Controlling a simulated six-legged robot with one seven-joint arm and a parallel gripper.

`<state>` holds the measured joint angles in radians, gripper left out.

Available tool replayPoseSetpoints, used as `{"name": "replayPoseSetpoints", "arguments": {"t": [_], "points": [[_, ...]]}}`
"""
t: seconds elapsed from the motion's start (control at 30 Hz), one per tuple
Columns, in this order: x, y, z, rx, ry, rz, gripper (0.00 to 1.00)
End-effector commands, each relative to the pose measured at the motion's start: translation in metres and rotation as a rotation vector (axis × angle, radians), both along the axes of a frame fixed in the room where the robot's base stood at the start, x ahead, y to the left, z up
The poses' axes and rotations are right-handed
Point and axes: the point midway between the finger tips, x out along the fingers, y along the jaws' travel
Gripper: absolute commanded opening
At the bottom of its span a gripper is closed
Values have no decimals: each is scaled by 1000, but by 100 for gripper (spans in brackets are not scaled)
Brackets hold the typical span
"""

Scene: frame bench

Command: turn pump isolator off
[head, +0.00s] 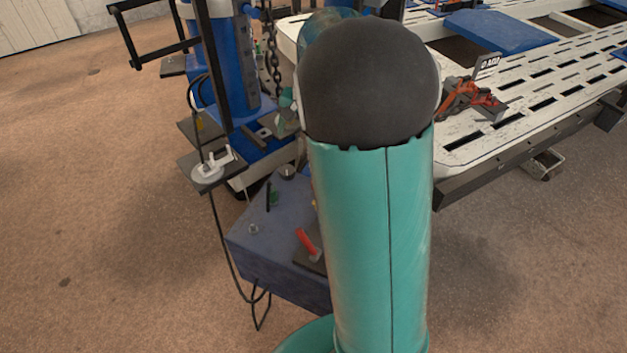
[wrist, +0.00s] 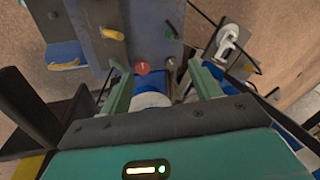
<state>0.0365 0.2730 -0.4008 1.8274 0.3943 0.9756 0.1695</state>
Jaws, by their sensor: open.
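No readable label shows which control is the pump isolator. In the head view, a blue-grey box (head: 265,250) carries a red-handled lever (head: 305,240), a green part (head: 272,197) and small round knobs. The wrist view shows a grey panel (wrist: 125,15) with a yellow handle (wrist: 112,34) and a red round knob (wrist: 142,67). A white handled fitting (head: 210,168) sits on a dark plate left of the box; a similar white fitting appears in the wrist view (wrist: 228,42). My gripper (wrist: 158,68) is open, its teal fingers apart near the red knob; contact cannot be told.
A chain (head: 271,45) hangs beside the blue column (head: 228,60). A white slotted bench (head: 510,110) with red clamps (head: 470,98) fills the right. Black cables loop beside the box. Brown floor at left is open. My teal arm hides the middle.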

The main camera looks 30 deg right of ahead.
Motion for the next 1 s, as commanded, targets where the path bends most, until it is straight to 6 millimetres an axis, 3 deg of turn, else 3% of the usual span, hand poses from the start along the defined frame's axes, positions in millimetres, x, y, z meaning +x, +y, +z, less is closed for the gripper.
{"name": "replayPoseSetpoints", "arguments": {"t": [0.37,0.8,1.0], "points": [[47,-63,-76,-20,98,-177,63],[82,-133,-192,-102,211,-342,63],[85,-142,-210,-116,224,-359,63]]}}
